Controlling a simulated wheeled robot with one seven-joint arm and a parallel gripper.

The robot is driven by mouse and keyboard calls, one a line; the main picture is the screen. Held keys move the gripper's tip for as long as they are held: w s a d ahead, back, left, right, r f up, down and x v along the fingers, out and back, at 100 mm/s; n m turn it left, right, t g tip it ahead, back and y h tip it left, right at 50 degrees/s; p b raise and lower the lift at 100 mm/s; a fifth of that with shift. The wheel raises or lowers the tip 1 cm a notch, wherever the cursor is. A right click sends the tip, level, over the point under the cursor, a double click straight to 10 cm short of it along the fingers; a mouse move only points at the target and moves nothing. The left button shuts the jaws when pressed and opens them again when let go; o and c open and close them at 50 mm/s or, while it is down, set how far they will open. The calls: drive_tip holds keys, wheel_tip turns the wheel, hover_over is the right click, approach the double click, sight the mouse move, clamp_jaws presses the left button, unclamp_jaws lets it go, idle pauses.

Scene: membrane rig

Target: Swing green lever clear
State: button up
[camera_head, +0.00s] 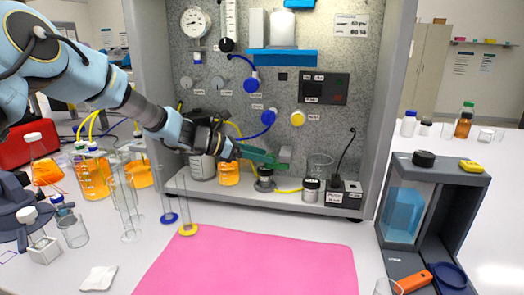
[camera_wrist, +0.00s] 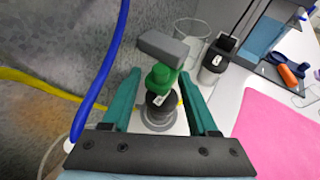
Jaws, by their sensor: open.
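In the wrist view, the green lever (camera_wrist: 163,76) shows as a green hub with a grey bar (camera_wrist: 165,46) reaching out at its top. It stands on a dark round collar over a metal base (camera_wrist: 157,118). My gripper (camera_wrist: 156,84) is open, with one teal finger on each side of the hub; contact cannot be told. In the head view, my gripper (camera_head: 266,157) reaches in from the left above the small metal fitting (camera_head: 265,183) on the rig's shelf. The fingers largely hide the lever there.
A blue tube (camera_wrist: 100,75) and a yellow tube (camera_wrist: 40,83) run left of my gripper. An orange-filled beaker (camera_head: 229,173) stands left of the fitting; a lidded jar (camera_head: 311,189) and dark box (camera_head: 345,194) stand right. The pink mat (camera_head: 255,262) lies clear in front.

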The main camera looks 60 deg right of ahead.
drive_tip(key=shift+s+d+f, duration=0.15)
drive_tip(key=shift+s+d, duration=0.1)
drive_tip(key=shift+c, duration=0.3)
clamp_jaws()
